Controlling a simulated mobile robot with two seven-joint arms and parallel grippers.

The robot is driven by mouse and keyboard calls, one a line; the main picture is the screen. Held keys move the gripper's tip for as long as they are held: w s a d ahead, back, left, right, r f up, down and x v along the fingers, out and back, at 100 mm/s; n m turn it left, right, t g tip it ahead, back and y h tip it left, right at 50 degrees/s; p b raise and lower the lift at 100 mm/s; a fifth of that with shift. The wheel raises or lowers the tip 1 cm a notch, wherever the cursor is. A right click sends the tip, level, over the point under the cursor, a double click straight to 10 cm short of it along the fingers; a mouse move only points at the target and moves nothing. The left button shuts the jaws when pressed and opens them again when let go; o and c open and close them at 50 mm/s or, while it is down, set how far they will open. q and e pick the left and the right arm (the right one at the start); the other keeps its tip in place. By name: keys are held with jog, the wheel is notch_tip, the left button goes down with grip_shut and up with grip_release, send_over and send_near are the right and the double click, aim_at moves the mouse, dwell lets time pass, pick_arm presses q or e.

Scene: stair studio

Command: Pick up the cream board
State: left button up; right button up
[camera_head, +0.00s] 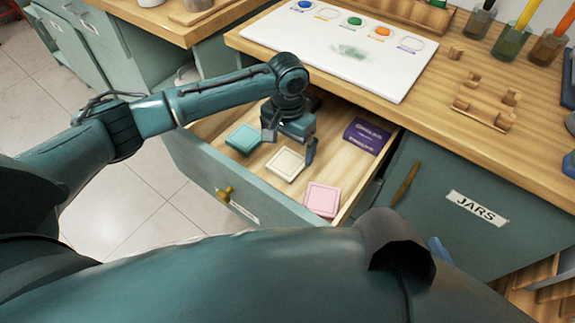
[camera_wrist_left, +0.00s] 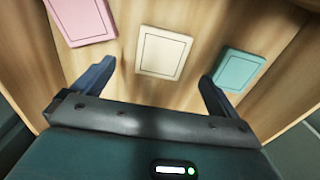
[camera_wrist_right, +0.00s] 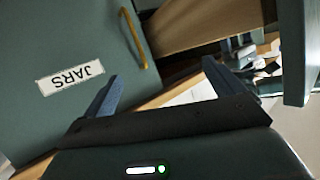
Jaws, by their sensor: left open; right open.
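The cream board (camera_head: 286,164) is a small square board lying flat in the open drawer, between a teal board (camera_head: 243,138) and a pink board (camera_head: 322,199). My left gripper (camera_head: 290,144) is open over the drawer, above the far side of the cream board. In the left wrist view the cream board (camera_wrist_left: 164,52) shows ahead of and between the spread fingers (camera_wrist_left: 152,82), with nothing held. My right gripper (camera_wrist_right: 158,80) is open and empty in the right wrist view, facing the cabinet with the JARS label. Its fingers are not clear in the head view.
The drawer's front wall (camera_head: 240,188) and the worktop edge (camera_head: 400,112) bound the space around the left gripper. A purple box (camera_head: 367,136) lies in the drawer's far right corner. A white paint board (camera_head: 340,55) and a wooden rack (camera_head: 486,103) sit on the worktop.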

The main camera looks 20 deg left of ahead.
aim_at(286, 164)
pick_arm(q)
jog(key=f, duration=0.2)
jog(key=f+b, duration=0.1)
jog(key=f, duration=0.3)
jog(key=shift+s+a+f, duration=0.1)
jog(key=shift+a+f, duration=0.15)
jog(key=shift+f, duration=0.05)
jog(key=c, duration=1.1)
